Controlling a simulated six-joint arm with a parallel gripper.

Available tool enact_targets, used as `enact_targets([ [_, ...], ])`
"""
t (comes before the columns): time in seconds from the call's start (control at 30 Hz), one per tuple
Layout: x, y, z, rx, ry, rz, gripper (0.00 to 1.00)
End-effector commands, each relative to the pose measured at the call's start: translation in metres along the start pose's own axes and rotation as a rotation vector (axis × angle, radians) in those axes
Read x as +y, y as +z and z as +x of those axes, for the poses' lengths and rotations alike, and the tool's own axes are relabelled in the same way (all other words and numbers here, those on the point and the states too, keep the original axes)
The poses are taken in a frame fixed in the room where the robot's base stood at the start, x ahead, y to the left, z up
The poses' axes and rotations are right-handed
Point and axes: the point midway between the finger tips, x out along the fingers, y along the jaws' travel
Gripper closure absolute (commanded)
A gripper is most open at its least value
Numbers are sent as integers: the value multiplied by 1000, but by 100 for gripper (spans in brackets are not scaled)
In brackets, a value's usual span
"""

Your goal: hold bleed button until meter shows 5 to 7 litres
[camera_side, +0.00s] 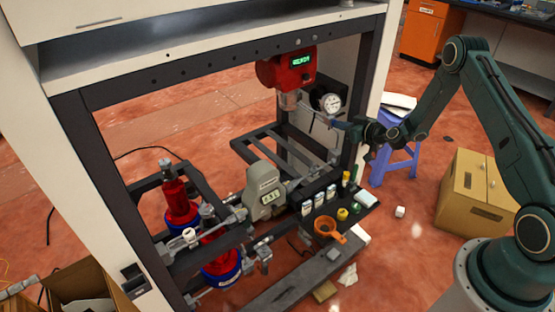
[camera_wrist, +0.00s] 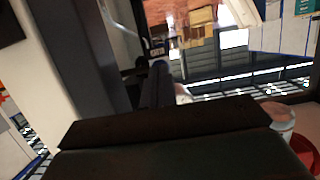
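The grey meter (camera_side: 263,188) stands on the pipework inside the frame, in the middle of the side view. Its small display faces the camera, but the digits are too small to read surely. A red housing (camera_side: 290,68) with a lit green display hangs from the upper beam. A round white dial gauge (camera_side: 331,103) sits below and right of it. My gripper (camera_side: 338,122) reaches in from the right, its tip just below the gauge; contact cannot be told. I cannot pick out the bleed button. The wrist view is mostly filled by dark close surfaces, so the fingers' opening is unclear.
The frame's right post (camera_side: 368,70) stands close to my gripper. Small bottles and an orange funnel (camera_side: 327,227) stand on a dark shelf below. Red and blue canisters (camera_side: 180,203) stand at the left. A purple stool (camera_side: 397,165) and a cardboard box (camera_side: 470,190) are at the right.

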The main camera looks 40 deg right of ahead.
Motion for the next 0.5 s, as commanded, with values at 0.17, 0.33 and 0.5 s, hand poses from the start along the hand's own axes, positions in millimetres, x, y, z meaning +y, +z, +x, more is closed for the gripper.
enact_targets([
  [0.17, 0, 0, 0, 1, 0, 0, 100],
  [0.33, 0, 2, -7, -1, 0, 2, 100],
  [0.5, 0, 5, -15, 0, 1, 1, 100],
])
